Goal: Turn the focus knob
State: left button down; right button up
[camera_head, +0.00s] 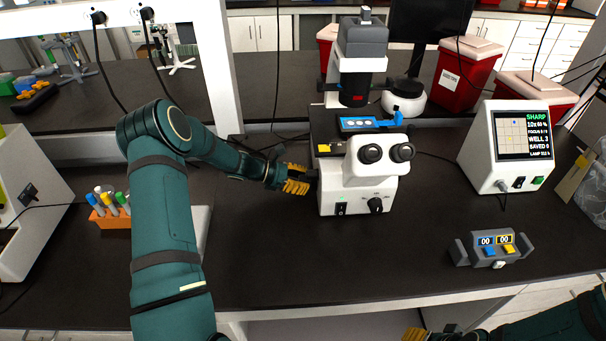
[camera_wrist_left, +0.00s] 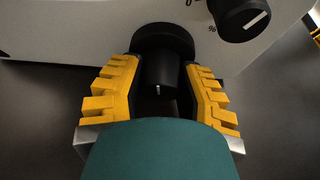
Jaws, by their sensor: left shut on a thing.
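The white microscope (camera_head: 357,196) stands on the dark bench, with its eyepieces facing me. My left gripper (camera_head: 298,179) is at the left side of its base. In the left wrist view the yellow fingers of the left gripper (camera_wrist_left: 163,95) are shut on the black focus knob (camera_wrist_left: 161,72), one on each side. In the head view the knob is mostly hidden by the gripper. The monitor (camera_head: 524,135) on the right shows "SHARP" in green. My right gripper (camera_head: 415,334) barely shows at the bottom edge; its jaws are cut off.
A black dial (camera_head: 375,205) is on the microscope's front, also in the left wrist view (camera_wrist_left: 243,16). A grey counter (camera_head: 493,248) with blue and yellow keys sits front right. An orange tube rack (camera_head: 110,216) stands left. Red bins (camera_head: 465,78) are behind. The front middle of the bench is clear.

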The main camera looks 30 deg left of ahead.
pick_arm(q)
jog(key=shift+d+n+g+h+p, duration=0.1)
jog(key=shift+n+g+h+p, duration=0.3)
jog(key=shift+n, duration=0.3)
jog(key=c, duration=0.6)
grip_release()
jog(key=shift+o, duration=0.2)
jog(key=v, duration=1.2)
